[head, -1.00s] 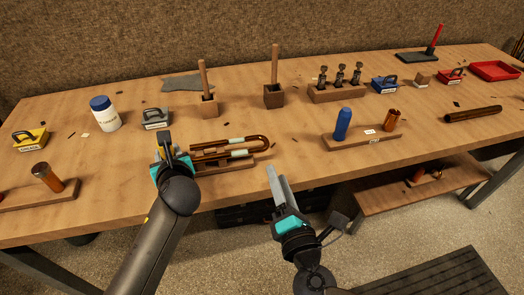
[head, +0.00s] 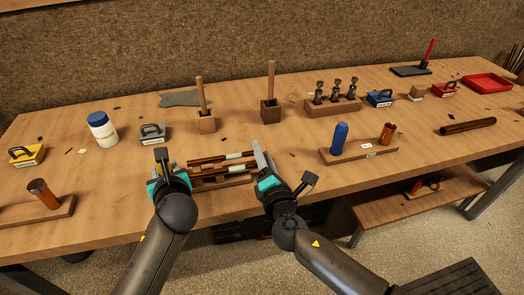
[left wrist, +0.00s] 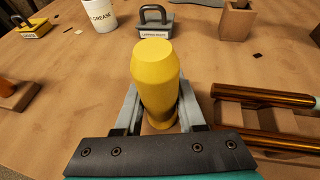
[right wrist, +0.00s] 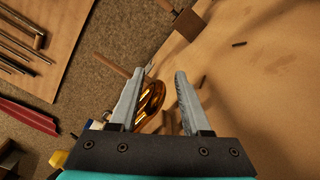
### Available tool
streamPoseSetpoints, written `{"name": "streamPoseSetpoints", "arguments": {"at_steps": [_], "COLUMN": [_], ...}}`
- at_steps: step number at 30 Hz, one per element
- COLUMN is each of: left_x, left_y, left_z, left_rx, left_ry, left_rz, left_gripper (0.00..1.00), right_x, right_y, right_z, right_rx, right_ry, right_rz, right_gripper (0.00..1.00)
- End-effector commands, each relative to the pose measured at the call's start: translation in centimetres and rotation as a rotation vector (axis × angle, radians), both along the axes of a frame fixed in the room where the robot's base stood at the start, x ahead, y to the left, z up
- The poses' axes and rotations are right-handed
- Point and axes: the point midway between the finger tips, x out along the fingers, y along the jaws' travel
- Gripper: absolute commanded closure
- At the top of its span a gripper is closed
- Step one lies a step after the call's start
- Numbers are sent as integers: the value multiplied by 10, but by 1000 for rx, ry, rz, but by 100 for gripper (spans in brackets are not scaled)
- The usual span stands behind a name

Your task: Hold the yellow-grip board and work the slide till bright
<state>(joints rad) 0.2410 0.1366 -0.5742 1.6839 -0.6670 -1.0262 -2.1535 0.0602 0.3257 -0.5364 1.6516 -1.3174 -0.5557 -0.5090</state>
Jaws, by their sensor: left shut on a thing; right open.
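The yellow grip (left wrist: 158,85) stands upright between the fingers of my left gripper (head: 163,160), which is shut on it. In the head view my left gripper hides the grip. The board (head: 225,182) carries the copper-brown slide tubes (head: 205,161), with pale sections, just right of that gripper. Their left part also shows in the left wrist view (left wrist: 265,97). My right gripper (head: 262,155) is open at the slide's right end and covers the bow in the head view. In the right wrist view the shiny bow (right wrist: 150,103) shows between the fingers, nearer the left one; contact cannot be told.
Behind stand two wooden blocks with upright handles (head: 206,124) (head: 271,109), a grease jar (head: 103,132) and a grey-handled block (head: 153,134). A board with a blue bottle (head: 339,138) and copper piece stands to the right. Small dark scraps lie about the table.

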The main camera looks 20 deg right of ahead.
Motion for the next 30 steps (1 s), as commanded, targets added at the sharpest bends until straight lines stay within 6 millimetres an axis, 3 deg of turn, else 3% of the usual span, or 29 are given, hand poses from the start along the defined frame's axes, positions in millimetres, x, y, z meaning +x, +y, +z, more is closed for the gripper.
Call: {"name": "streamPoseSetpoints", "arguments": {"at_steps": [6,14,27,30], "left_x": [1,1,1,1], "left_y": [0,0,0,0], "left_z": [2,2,2,2], "left_rx": [-3,-3,-3,-4], "left_ry": [-4,-4,-5,-5], "left_rz": [-1,-1,0,1], "left_gripper": [100,100,100,100], "right_x": [12,13,12,12], "right_y": [0,0,-1,-1], "right_z": [0,0,-1,-1], "right_rx": [1,1,0,0], "right_ry": [0,0,2,3], "right_rz": [0,0,-1,-2], "right_gripper": [52,52,100,100]}}
